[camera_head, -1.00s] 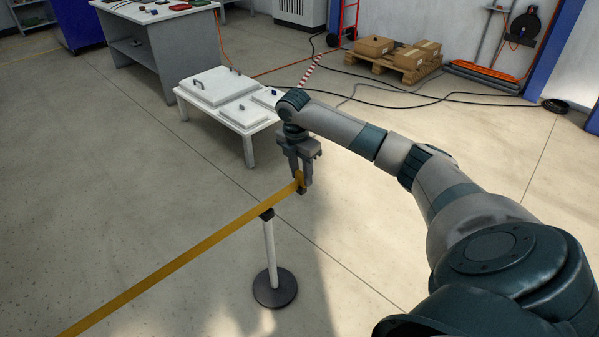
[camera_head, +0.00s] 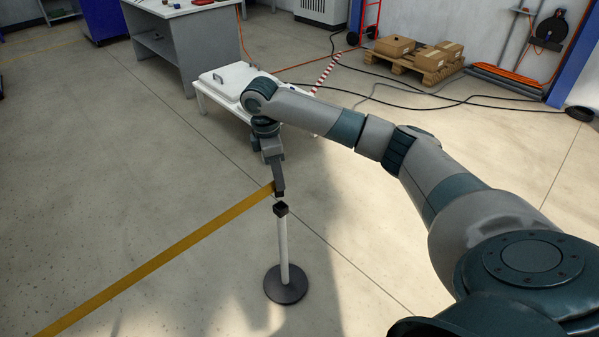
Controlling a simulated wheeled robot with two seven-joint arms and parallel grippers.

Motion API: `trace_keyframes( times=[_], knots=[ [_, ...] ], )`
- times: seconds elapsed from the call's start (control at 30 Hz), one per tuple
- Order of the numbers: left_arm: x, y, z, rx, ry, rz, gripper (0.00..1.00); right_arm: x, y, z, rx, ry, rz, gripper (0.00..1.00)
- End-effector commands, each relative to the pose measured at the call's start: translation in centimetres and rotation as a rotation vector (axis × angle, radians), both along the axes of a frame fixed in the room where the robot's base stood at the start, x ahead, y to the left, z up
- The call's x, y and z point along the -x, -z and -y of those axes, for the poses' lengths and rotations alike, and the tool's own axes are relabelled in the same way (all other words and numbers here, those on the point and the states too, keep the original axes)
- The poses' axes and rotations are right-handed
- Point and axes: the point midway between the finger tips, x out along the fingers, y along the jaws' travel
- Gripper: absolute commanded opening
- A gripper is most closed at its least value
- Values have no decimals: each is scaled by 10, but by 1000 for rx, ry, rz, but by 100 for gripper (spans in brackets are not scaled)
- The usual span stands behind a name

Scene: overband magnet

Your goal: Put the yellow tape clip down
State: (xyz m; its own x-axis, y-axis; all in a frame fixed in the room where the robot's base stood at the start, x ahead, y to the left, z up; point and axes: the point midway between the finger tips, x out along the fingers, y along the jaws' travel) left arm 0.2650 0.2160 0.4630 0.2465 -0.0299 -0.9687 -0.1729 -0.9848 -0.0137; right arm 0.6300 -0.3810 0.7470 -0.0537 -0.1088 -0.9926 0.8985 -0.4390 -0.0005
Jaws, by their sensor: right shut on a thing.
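My right gripper (camera_head: 279,190) is shut on the yellow tape clip (camera_head: 280,194), a small dark piece at the end of the yellow tape (camera_head: 160,258). The tape runs from the clip down to the lower left edge of the view. The gripper points down and sits just above the dark top of a white post (camera_head: 283,246) with a round black base (camera_head: 286,284). The clip is close over the post top; I cannot tell whether they touch. The fingers partly hide the clip. My left gripper is not in view.
A low white table (camera_head: 209,93) with lidded panels stands behind my right arm. A grey workbench (camera_head: 185,50) is at the upper left. A pallet with boxes (camera_head: 415,62) and black cables (camera_head: 400,95) lie at the back right. Floor around the post is clear.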

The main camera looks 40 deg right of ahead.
Motion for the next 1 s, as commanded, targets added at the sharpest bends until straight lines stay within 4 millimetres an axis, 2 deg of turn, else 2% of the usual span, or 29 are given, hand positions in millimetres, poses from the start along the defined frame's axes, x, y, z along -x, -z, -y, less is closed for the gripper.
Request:
trace_keyframes(
  times=[0.03,0.2,0.6,0.8,1.0],
  knots=[
    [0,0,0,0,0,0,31,-1,-8,-15,0,50,4,11],
    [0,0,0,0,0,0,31,5,-26,-56,1,252,4,11],
    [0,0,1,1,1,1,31,39,-67,-137,-1,733,2,11],
    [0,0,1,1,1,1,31,60,-82,-163,-1,951,2,11],
    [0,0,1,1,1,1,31,74,-90,-175,0,1084,2,11]
  ],
)
